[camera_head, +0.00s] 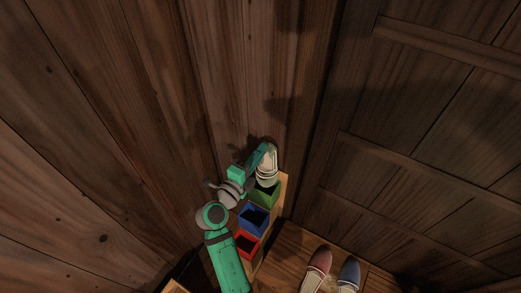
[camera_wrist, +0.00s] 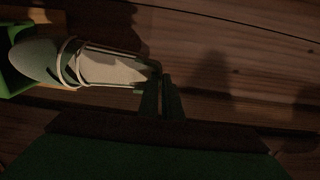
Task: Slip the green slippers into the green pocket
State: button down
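The green slippers (camera_head: 267,166) show as pale footwear with light straps, toe-down over the green pocket (camera_head: 265,194). In the wrist view the slippers (camera_wrist: 95,68) lie across the upper left, with the rounded toe at the edge of the green pocket (camera_wrist: 14,83). A dark green part shows inside them. My gripper (camera_wrist: 160,80) has its fingers close together at the heel end and appears shut on it. In the head view my gripper (camera_head: 268,148) is at the top of the slippers. How deep the toe sits in the pocket is hard to tell.
A blue pocket (camera_head: 252,216) and a red pocket (camera_head: 246,242) stand in line with the green one on a wooden rack. A red slipper pair (camera_head: 317,268) and a blue slipper pair (camera_head: 348,272) stand at the bottom right. Wooden walls are close by.

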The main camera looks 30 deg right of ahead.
jog(key=shift+f, duration=3.25)
jog(key=shift+w, duration=0.1)
jog(key=c, duration=1.9)
grip_release()
jog(key=shift+o, duration=0.2)
send_near(265, 156)
jog(key=v, duration=0.5)
jog(key=shift+w+f, duration=0.1)
jog(key=shift+w, duration=0.05)
